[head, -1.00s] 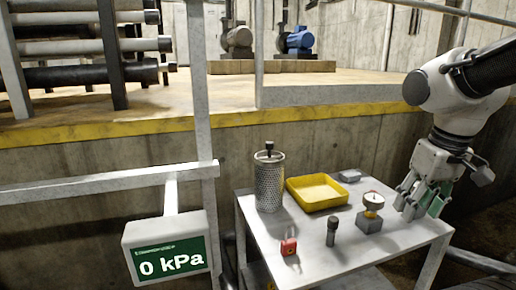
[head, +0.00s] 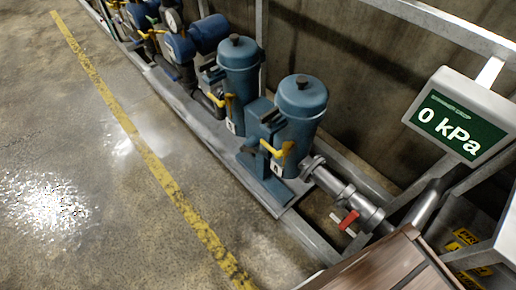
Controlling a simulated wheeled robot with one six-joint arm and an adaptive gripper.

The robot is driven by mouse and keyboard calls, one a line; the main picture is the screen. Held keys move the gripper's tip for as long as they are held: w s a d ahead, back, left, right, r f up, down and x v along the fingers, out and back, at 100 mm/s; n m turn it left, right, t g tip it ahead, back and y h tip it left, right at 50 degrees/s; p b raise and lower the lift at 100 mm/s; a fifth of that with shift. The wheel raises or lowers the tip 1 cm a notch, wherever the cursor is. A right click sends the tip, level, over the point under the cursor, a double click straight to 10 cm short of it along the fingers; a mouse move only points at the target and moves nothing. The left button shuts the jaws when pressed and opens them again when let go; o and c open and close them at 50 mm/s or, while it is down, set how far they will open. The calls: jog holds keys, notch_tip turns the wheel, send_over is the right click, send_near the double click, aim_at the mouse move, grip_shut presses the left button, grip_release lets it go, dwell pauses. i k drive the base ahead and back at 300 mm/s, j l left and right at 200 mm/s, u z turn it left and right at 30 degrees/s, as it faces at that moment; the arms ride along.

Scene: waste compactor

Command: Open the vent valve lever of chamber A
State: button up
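Two teal upright chambers stand on a grey skid in the head view. The nearer chamber (head: 303,105) is in the middle and the farther chamber (head: 240,72) is behind it to the left. Each has a black knob on its lid and a small white label, but I cannot read the letters. A yellow lever (head: 280,149) sticks out on the front of the nearer one, and another yellow lever (head: 229,105) shows on the farther one. A red-handled valve (head: 347,220) sits on the grey pipe at the lower right. Which lever is chamber A's vent valve I cannot tell. My gripper is out of view.
A display (head: 458,118) reading 0 kPa hangs at the right. Blue pumps (head: 180,48) line the skid at the upper left. A brown slatted surface (head: 392,266) is at the bottom right. The floor left of the yellow line (head: 150,158) is clear.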

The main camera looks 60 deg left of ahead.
aim_at(278, 155)
jog(key=u, duration=2.2)
jog(key=k, duration=0.1)
jog(key=l+u, duration=0.05)
jog(key=l, duration=0.05)
